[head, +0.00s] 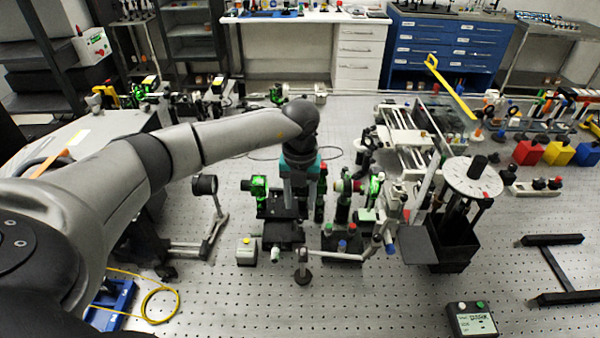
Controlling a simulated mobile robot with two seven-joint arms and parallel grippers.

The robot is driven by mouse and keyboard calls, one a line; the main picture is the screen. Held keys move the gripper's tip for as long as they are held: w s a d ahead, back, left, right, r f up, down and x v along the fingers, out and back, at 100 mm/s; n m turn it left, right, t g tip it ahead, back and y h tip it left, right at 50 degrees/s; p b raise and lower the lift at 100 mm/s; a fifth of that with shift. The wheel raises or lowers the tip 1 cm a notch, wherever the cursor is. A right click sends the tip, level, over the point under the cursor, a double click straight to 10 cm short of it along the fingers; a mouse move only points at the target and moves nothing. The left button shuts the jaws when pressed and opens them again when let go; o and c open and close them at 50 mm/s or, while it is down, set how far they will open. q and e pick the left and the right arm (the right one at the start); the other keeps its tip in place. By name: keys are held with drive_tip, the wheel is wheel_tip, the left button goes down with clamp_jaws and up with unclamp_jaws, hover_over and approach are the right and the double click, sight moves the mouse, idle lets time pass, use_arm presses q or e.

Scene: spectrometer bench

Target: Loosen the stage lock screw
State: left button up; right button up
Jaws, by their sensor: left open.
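My left arm reaches in from the left, and its wrist with a teal band points down over the middle of the bench. My left gripper (296,202) is open, just below that band and over a black stage assembly (284,236). The fingertips are small and dark against the stage, so I cannot tell whether they touch it. The stage lock screw cannot be made out; it may be hidden by the gripper or too small to see. My right gripper is not in view.
A green-lit mount (256,188) stands left of the gripper, and more optics (344,200) stand close on its right. A round white dial (472,177) rises further right. A control box (471,319) sits front right. The front middle of the perforated bench is mostly clear.

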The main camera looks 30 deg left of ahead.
sight(300, 218)
use_arm(q)
wheel_tip(300, 218, up, 10)
drive_tip(key=shift+b, duration=0.45)
